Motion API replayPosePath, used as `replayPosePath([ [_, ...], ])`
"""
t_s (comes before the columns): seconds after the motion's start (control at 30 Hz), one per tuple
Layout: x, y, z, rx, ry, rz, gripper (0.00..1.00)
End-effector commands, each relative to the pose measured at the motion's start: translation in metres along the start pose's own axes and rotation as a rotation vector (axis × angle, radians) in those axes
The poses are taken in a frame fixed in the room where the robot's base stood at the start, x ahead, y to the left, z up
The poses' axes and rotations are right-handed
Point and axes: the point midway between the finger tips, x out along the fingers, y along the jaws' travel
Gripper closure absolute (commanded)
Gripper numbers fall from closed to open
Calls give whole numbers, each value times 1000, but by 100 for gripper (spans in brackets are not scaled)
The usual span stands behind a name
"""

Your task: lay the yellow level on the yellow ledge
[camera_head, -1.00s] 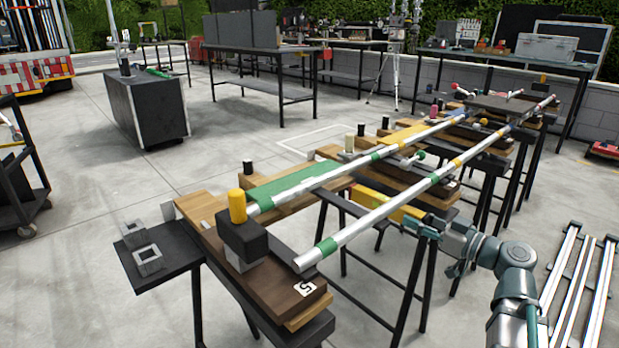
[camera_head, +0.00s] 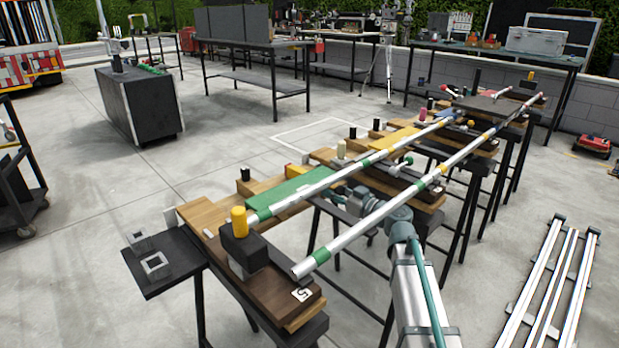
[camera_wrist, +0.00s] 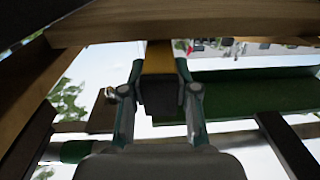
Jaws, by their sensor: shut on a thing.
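My gripper (camera_wrist: 160,92) is shut on the yellow level (camera_wrist: 158,58), whose near end is dark in the wrist view. In the head view, a short yellow piece that looks like the level (camera_head: 296,171) shows beyond the far tube, at the right end of the green ledge. My gripper (camera_head: 338,196) is low between the two tubes there, with its fingers mostly hidden. The yellow ledge (camera_head: 392,139) lies farther back and right, along the far tube, apart from the level. Most of the level is hidden in the head view.
Two silver tubes, the far one (camera_head: 340,176) and the near one (camera_head: 345,237), run across wooden blocks on trestles. The green ledge (camera_head: 298,188) also shows in the wrist view (camera_wrist: 240,95). Wooden beams (camera_wrist: 180,22) crowd my gripper.

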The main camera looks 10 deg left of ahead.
Motion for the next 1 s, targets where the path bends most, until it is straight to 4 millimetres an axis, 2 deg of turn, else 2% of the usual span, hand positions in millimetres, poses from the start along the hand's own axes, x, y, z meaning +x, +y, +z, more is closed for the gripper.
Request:
replayPosePath([
  [0.03, 11, 3, -4, 1, 1, 0, 100],
  [0.1, 18, 4, -4, 1, 1, 4, 100],
  [0.37, 31, 6, -2, 1, 1, 6, 100],
  [0.47, 44, 9, -4, 0, 0, 9, 100],
  [0.6, 72, 15, -5, 2, 0, 13, 100],
  [0.67, 65, 12, 0, 0, 1, 15, 100],
  [1.0, 64, 12, 1, 0, 1, 14, 100],
])
